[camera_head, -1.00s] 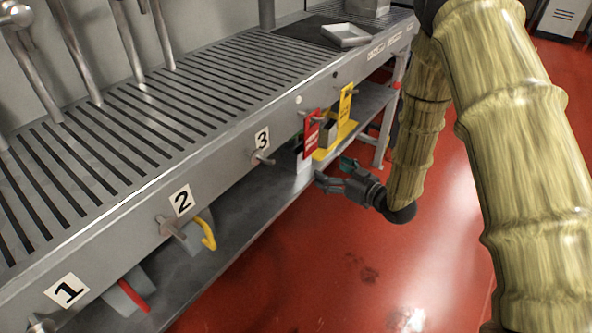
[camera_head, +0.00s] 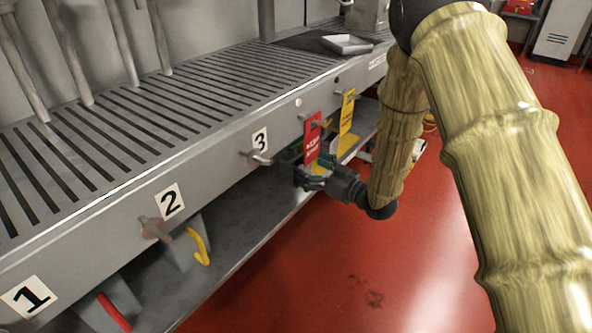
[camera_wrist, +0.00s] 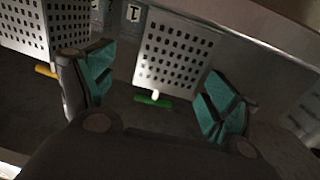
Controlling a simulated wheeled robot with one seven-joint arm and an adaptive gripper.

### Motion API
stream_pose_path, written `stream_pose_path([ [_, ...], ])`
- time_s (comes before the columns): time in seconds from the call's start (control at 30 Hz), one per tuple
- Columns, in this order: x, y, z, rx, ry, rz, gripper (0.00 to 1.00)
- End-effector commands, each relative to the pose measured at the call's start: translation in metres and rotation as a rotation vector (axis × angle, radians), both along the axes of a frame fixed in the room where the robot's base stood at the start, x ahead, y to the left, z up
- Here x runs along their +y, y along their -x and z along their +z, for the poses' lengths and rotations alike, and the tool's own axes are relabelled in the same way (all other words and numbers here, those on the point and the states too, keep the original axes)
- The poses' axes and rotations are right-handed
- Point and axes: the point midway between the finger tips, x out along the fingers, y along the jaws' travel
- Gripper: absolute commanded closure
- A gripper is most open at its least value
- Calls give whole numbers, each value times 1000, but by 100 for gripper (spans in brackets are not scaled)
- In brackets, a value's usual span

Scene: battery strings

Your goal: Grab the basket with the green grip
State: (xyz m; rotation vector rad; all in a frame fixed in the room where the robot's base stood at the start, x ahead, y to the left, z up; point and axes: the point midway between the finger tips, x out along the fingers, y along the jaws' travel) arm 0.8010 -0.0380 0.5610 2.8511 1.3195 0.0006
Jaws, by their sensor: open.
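In the wrist view a grey perforated basket (camera_wrist: 178,52) stands ahead with a green grip (camera_wrist: 153,101) low on its near side. My gripper (camera_wrist: 155,92) is open and empty, with one teal-padded finger on each side of the green grip. The grip shows between the fingers, and I cannot tell whether they reach past it. In the head view my gripper (camera_head: 312,177) is at the edge of the lower shelf, below the red tag. The basket is mostly hidden there.
A second perforated basket (camera_wrist: 38,28) with a yellow-orange grip (camera_wrist: 46,71) stands to the left. A red tag (camera_head: 312,140) and a yellow tag (camera_head: 347,112) hang from the slotted bench (camera_head: 120,205). A yellow handle (camera_head: 200,246) and a red handle (camera_head: 113,311) show below. The red floor is clear.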

Motion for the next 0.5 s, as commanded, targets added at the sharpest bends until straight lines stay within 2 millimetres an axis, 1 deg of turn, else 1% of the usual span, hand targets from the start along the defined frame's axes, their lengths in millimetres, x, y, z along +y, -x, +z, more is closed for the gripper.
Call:
stream_pose_path([
  [0.17, 12, -5, -4, -1, 0, 2, 12],
  [0.3, 28, -12, -8, 0, 1, 2, 12],
  [0.5, 43, -26, -5, 0, 1, 0, 12],
])
